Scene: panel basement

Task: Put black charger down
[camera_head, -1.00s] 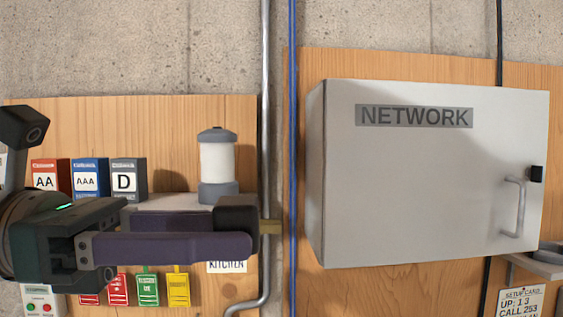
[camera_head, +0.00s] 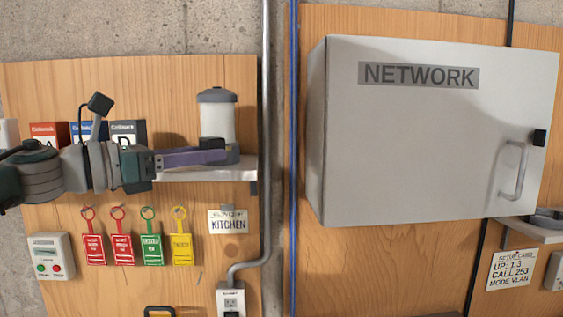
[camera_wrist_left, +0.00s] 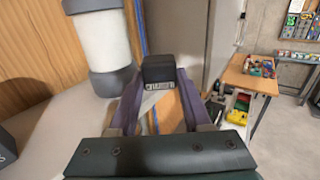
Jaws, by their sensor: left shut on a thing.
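My left gripper (camera_head: 212,156) reaches in from the left at the height of the wall shelf (camera_head: 205,175). In the left wrist view its purple fingers (camera_wrist_left: 158,88) are shut on the black charger (camera_wrist_left: 158,68), a small dark block at the fingertips. In the head view the charger is hard to tell from the fingertips and the lantern base. The shelf surface (camera_wrist_left: 55,112) shows left of the fingers in the wrist view. I cannot tell whether the charger touches it. My right gripper is not in view.
A lantern (camera_head: 217,122) with a white body stands at the shelf's right end, close to the fingers. Battery boxes (camera_head: 125,132) stand behind my gripper. A metal conduit (camera_head: 266,110) and a grey NETWORK cabinet (camera_head: 425,130) are to the right. Coloured tags (camera_head: 122,248) hang below.

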